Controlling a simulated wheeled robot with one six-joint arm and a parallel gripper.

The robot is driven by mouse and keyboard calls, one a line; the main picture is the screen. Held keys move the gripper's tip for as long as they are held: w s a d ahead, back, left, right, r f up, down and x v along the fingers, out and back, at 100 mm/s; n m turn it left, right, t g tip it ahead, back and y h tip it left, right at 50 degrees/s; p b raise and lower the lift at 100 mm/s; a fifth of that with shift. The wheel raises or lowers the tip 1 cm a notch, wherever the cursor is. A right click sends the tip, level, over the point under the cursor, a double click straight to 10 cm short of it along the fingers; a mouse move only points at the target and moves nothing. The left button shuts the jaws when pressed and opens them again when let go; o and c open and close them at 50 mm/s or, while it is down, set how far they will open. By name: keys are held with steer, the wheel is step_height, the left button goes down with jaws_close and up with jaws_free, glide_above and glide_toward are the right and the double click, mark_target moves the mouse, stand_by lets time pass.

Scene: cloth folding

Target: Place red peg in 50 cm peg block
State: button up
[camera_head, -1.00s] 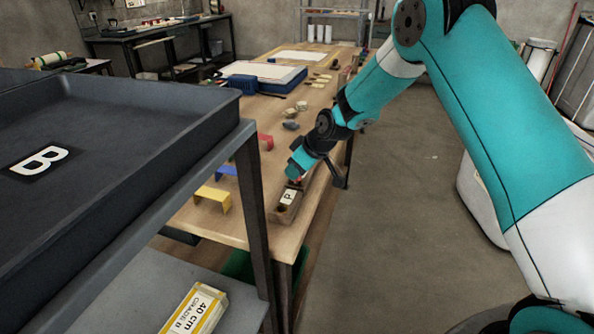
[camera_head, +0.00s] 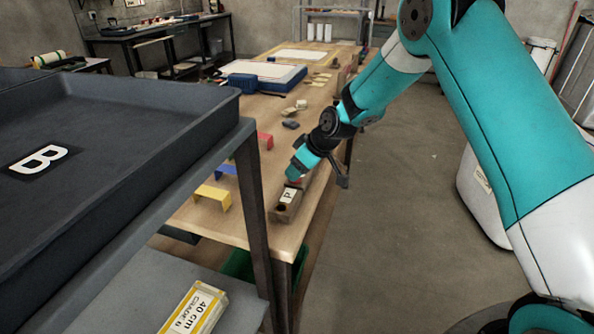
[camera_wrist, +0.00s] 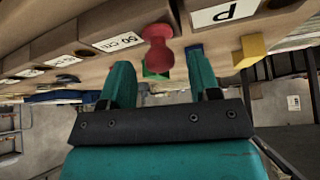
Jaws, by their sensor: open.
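The red peg (camera_wrist: 158,45) has a rounded knob and a wider collar. In the wrist view it stands out from the brown row of blocks, beside the label of the 50 cm peg block (camera_wrist: 85,40). Its collar meets the brown surface; whether it sits in a hole there is hidden. My gripper (camera_wrist: 158,62) is open, its teal fingers on either side of the knob with gaps visible. In the head view my gripper (camera_head: 296,172) is low over the table's right edge, just above a small red patch of the peg (camera_head: 293,181).
A block labelled P (camera_head: 286,202) with a dark hole lies at the near table (camera_head: 262,232) corner. Yellow (camera_head: 212,195), blue (camera_head: 227,170) and red (camera_head: 264,140) brackets stand to its left.

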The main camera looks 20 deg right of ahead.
steer(key=v, duration=1)
steer(key=s+a+r+g, duration=0.1)
steer(key=s+a+r, duration=0.3)
steer(key=s+r, duration=0.15)
steer(key=s+a+r+g, duration=0.2)
steer(key=s, duration=1.2)
steer(key=s+a+r+m+g, duration=0.1)
steer(key=s+a+r+g, duration=0.1)
steer(key=s, duration=1.3)
steer(key=shift+a+r+m+b, duration=0.2)
steer(key=shift+a+m+b, duration=0.1)
